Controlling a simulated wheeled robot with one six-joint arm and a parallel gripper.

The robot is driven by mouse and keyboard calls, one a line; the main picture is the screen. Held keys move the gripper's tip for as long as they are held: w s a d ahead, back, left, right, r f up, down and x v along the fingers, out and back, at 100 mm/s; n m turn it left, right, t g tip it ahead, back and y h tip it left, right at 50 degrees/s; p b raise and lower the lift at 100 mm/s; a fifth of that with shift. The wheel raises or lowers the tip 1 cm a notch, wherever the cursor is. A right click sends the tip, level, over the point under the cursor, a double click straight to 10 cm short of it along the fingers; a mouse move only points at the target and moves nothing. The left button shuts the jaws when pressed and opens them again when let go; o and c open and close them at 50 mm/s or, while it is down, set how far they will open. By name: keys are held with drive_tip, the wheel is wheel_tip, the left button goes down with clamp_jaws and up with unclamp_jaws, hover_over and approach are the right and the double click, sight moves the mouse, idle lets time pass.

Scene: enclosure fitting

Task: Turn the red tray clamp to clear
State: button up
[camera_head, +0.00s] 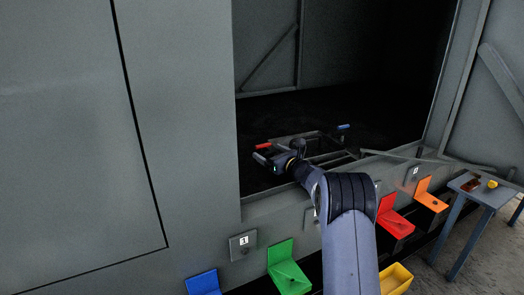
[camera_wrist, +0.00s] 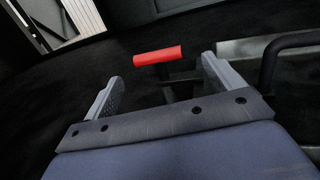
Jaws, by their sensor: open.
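The red tray clamp (camera_head: 263,146) is a short red bar handle inside the dark opening of the grey enclosure. In the wrist view the red clamp handle (camera_wrist: 158,56) lies crosswise on a dark stem, ahead of my gripper and between the lines of its two fingers. My gripper (camera_wrist: 158,78) is open and empty, with a gap between its fingertips and the handle. In the head view my gripper (camera_head: 262,158) reaches into the opening just below the red handle. The lower part of the clamp's stem is partly hidden by the gripper body.
A dark tray frame (camera_head: 325,158) with a blue handle (camera_head: 343,127) lies right of the clamp. Green (camera_head: 288,272), blue (camera_head: 203,284), red (camera_head: 394,222) and orange (camera_head: 430,201) brackets line the enclosure's front. A small table (camera_head: 480,194) stands at right.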

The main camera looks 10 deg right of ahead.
sight(264, 150)
drive_tip(key=shift+x, duration=2.2)
drive_tip(key=shift+c, duration=0.3)
drive_tip(key=c, duration=0.9)
drive_tip(key=shift+f+b, duration=0.1)
drive_tip(key=shift+b, duration=0.45)
